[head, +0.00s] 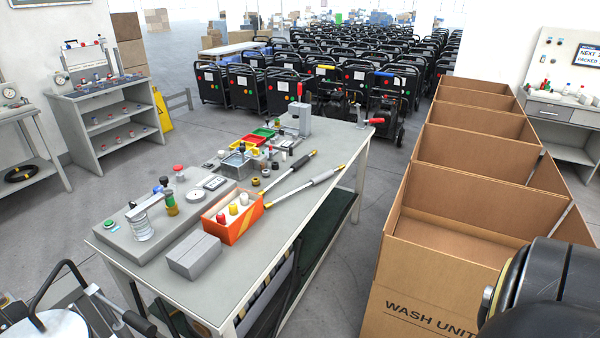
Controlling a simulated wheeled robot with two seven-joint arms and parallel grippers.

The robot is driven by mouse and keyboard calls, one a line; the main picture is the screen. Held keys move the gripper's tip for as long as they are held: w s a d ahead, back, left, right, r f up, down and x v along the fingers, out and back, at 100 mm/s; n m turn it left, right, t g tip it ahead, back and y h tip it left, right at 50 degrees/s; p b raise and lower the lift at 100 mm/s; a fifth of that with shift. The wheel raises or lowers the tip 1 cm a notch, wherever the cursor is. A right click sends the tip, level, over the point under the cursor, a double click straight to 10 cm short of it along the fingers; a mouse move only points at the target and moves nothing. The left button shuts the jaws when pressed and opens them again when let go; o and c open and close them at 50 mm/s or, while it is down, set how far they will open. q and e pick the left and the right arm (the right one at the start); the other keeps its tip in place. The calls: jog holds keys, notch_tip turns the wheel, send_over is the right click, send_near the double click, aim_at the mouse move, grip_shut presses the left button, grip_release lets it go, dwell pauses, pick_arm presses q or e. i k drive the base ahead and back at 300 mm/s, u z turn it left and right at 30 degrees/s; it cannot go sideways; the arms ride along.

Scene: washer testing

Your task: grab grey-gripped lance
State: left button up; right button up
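Two lances lie side by side, slanting across the right part of the workbench (262,228). The nearer one, the grey-gripped lance (326,176), has a light grey grip toward the bench's right edge, a thin metal shaft, and a yellowish tip pointing left toward the orange box. The farther lance (301,162) has a black grip and lies roughly parallel, a small gap away. Both rest on the bench top, with nothing holding them. Neither of my grippers shows in the head view.
An orange box (228,231) with several capped bottles, a grey block (195,256) and a test fixture (142,222) stand left of the lances. Colored bins (243,143) are behind. Tall cardboard boxes (445,215) line the right, across a floor gap.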

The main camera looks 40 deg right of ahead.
aim_at(316, 180)
jog(key=z, duration=2.15)
jog(key=i, duration=1)
jog(key=z, duration=0.1)
